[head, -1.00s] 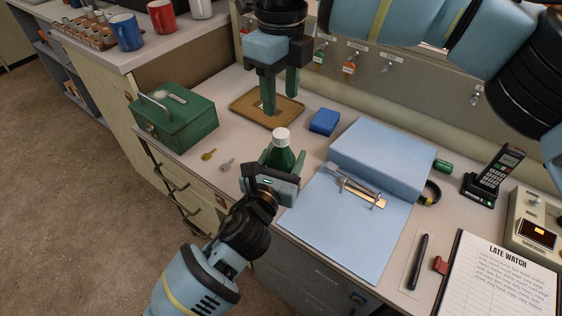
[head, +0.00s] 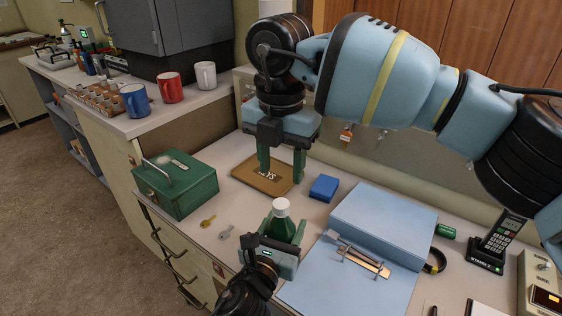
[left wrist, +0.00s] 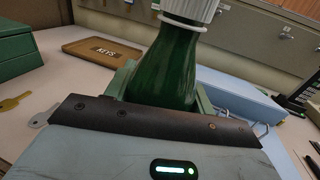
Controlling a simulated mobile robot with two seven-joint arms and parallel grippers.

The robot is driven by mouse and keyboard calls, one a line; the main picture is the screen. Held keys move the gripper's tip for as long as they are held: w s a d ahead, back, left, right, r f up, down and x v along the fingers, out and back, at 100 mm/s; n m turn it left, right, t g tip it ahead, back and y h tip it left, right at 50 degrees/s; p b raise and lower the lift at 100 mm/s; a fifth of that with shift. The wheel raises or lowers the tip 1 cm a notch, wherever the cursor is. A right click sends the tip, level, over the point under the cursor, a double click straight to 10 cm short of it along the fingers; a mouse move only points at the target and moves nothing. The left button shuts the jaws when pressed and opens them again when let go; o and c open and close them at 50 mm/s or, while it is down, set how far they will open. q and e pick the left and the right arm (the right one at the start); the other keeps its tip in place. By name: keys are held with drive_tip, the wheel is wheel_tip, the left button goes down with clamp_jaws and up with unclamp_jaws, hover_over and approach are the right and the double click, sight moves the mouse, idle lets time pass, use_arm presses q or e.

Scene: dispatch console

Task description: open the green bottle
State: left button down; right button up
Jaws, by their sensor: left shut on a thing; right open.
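The green bottle (head: 283,229) stands upright at the front of the counter, with its white cap (head: 281,207) on. It also fills the middle of the left wrist view (left wrist: 162,70), its cap (left wrist: 190,10) cut by the top edge. My left gripper (head: 283,240) is shut on the bottle's body, below the neck. My right gripper (head: 283,172) is open and empty, fingers pointing down above the brown keys tray, behind the bottle and apart from it.
A green cash box (head: 178,190) and two keys (head: 208,221) lie left of the bottle. A blue block (head: 324,188) and a blue open binder (head: 383,225) are to the right. The keys tray (head: 245,173) is behind. Mugs (head: 169,88) stand on the left counter.

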sight(281, 203)
drive_tip(key=m, duration=0.4)
drive_tip(key=shift+m, duration=0.4)
drive_tip(key=m, duration=0.6)
drive_tip(key=shift+f, duration=0.1)
drive_tip(key=shift+f, duration=3.9)
